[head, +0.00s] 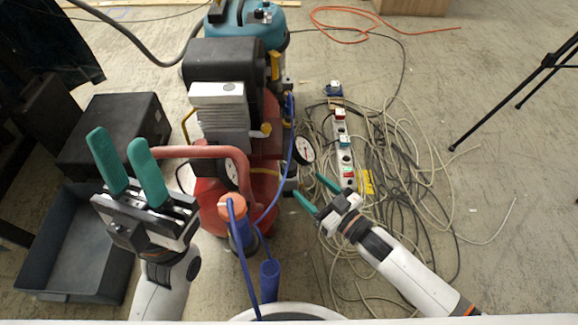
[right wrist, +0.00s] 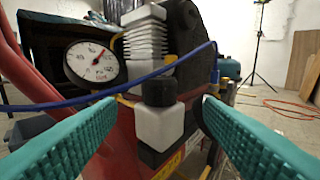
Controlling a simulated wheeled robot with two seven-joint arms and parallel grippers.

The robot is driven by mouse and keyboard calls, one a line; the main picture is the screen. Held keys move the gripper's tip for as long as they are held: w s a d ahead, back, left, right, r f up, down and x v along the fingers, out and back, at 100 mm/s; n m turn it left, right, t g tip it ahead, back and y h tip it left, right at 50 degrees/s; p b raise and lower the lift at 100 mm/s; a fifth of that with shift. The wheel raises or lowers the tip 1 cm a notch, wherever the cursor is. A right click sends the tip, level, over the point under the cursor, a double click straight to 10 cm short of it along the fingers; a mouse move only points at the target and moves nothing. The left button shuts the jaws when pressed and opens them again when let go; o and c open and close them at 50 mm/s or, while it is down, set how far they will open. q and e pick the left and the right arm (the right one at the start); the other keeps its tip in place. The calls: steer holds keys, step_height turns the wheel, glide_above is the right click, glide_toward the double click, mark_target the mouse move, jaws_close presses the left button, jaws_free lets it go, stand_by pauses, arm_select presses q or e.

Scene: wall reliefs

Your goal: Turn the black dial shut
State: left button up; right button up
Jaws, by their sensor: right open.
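The black dial (right wrist: 158,90) is a short dark knob on top of a white block-shaped valve body (right wrist: 158,126) in the right wrist view. My right gripper (right wrist: 160,102) is open, with one teal finger on each side of the dial and visible gaps between. In the head view my right gripper (head: 309,188) is beside the red compressor (head: 265,150), just below a round gauge (head: 304,150). The dial is too small to make out surely there. My left gripper (head: 117,140) is open and empty at the left, its teal fingers pointing up.
A red handle bar (head: 205,152) lies between my grippers. Cables and a power strip (head: 343,150) cover the floor at right. A grey tray (head: 70,250) stands left.

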mark_target(296, 173)
steer(key=b+x, duration=0.2)
steer(key=x, duration=0.7)
steer(key=c, duration=1)
steer(key=shift+o, duration=0.2)
steer(key=shift+r, duration=0.1)
steer(key=shift+d+y, duration=0.1)
steer(key=shift+y, duration=0.2)
